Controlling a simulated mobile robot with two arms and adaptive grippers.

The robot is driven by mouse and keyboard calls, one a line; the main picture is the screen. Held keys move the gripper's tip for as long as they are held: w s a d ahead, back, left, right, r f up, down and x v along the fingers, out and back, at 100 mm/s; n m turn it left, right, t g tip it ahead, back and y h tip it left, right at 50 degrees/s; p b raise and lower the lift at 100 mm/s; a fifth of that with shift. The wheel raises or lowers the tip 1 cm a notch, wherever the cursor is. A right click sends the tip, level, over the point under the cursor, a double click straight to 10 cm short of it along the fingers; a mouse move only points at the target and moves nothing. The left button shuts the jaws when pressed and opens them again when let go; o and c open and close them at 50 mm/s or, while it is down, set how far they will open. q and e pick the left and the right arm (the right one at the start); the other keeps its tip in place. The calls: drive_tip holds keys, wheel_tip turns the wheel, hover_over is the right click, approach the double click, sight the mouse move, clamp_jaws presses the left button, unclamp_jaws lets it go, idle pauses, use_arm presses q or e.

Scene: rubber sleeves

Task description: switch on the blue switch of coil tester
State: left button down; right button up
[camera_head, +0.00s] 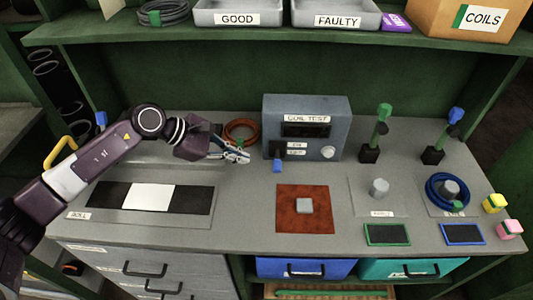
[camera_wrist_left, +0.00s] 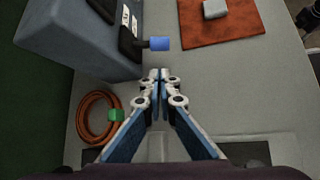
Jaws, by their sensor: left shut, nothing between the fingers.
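The coil tester (camera_head: 336,110) is a blue-grey box labelled COIL TEST at the back middle of the bench. Its blue switch (camera_head: 278,166) sticks out low on the left of its front face. In the left wrist view the blue switch (camera_wrist_left: 158,43) shows as a blue cap on a dark lever, above the fingertips. My left gripper (camera_head: 246,157) is shut and empty, to the left of the switch and apart from it. Its closed fingertips (camera_wrist_left: 156,74) point toward the switch in the left wrist view. My right gripper is not in view.
An orange coil (camera_head: 241,130) with a green tag lies just behind my left gripper. A red-brown mat (camera_head: 290,222) with a grey block (camera_head: 305,205) lies in front of the tester. Green-topped (camera_head: 382,125) and blue-topped (camera_head: 455,115) posts stand to the right. A shelf (camera_head: 270,37) hangs above.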

sight(266, 175)
use_arm(q)
drive_tip(key=p+x, duration=0.2)
drive_tip(key=x, duration=0.6)
drive_tip(key=shift+d, duration=0.3)
drive_tip(key=shift+d+f, duration=0.3)
drive_tip(key=shift+f, duration=0.2)
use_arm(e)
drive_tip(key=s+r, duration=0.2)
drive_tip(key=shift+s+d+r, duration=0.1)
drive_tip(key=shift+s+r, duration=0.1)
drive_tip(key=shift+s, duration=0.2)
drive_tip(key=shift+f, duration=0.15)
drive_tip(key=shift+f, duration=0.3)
